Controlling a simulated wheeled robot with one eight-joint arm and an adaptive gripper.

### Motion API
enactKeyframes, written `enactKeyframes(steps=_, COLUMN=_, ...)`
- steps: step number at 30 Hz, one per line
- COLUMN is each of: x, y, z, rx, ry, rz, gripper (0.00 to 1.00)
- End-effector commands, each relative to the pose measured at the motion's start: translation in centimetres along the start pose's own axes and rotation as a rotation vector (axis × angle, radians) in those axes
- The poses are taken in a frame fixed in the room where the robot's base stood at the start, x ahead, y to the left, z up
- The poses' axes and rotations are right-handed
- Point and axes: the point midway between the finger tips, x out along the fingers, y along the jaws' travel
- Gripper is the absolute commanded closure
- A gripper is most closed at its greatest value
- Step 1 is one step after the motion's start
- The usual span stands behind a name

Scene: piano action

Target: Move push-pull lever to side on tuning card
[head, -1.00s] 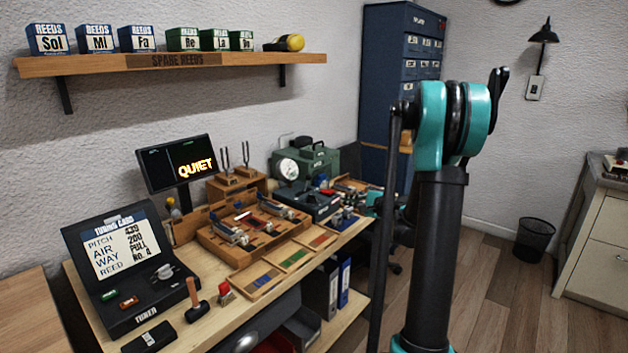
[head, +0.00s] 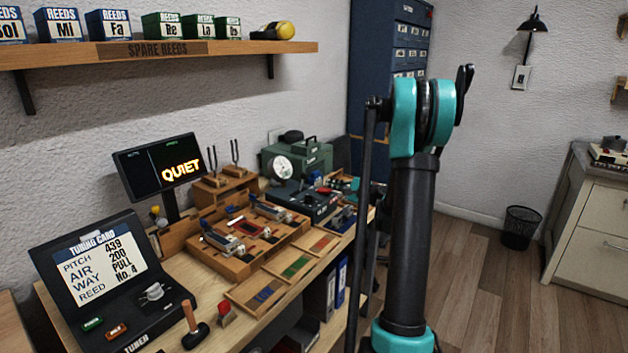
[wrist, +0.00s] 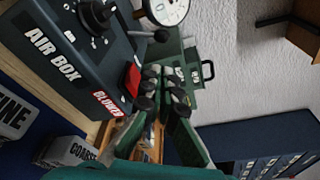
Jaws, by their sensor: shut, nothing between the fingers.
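The tuning card (head: 97,262) stands on the tilted screen at the left of the bench. It reads pitch 439, air 200, way PULL, reed No. 4. In the wrist view the air box (wrist: 75,62) fills the upper left, with a black knob and a short lever with a dark ball end (wrist: 162,35). I cannot read any push or pull marks. My gripper (wrist: 163,88) is shut and empty, beside the red blower switch (wrist: 133,80). Contact with the box cannot be told.
A wooden tray (head: 215,262) with metal fixtures is mid-bench. A monitor reading QUIET (head: 160,168) stands behind it. A green gauge unit (head: 300,160) is behind the air box. Open floor lies to the right.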

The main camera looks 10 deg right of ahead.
Motion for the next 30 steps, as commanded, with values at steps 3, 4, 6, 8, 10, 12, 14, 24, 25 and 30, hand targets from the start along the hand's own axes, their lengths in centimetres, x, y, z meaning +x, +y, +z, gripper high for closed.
enactKeyframes(steps=3, x=0.6, y=0.0, z=0.0, rx=0.000, ry=-0.001, rz=0.001, gripper=1.00)
enactKeyframes(steps=4, x=0.9, y=0.0, z=0.0, rx=0.000, ry=-0.001, rz=0.001, gripper=1.00)
enactKeyframes(steps=6, x=1.9, y=0.0, z=0.0, rx=-0.001, ry=-0.002, rz=0.001, gripper=1.00)
enactKeyframes(steps=8, x=2.8, y=0.1, z=0.1, rx=-0.001, ry=-0.002, rz=0.002, gripper=1.00)
enactKeyframes(steps=10, x=4.1, y=0.1, z=0.0, rx=-0.001, ry=-0.002, rz=0.002, gripper=1.00)
enactKeyframes(steps=12, x=5.4, y=0.1, z=0.1, rx=-0.002, ry=-0.002, rz=0.002, gripper=1.00)
enactKeyframes(steps=14, x=6.4, y=0.1, z=0.1, rx=-0.002, ry=-0.002, rz=0.002, gripper=1.00)
enactKeyframes(steps=24, x=9.8, y=0.0, z=0.0, rx=-0.001, ry=0.000, rz=0.001, gripper=1.00)
enactKeyframes(steps=25, x=9.9, y=0.0, z=0.0, rx=-0.001, ry=0.000, rz=0.001, gripper=1.00)
enactKeyframes(steps=30, x=10.0, y=0.0, z=0.0, rx=0.000, ry=0.000, rz=0.000, gripper=1.00)
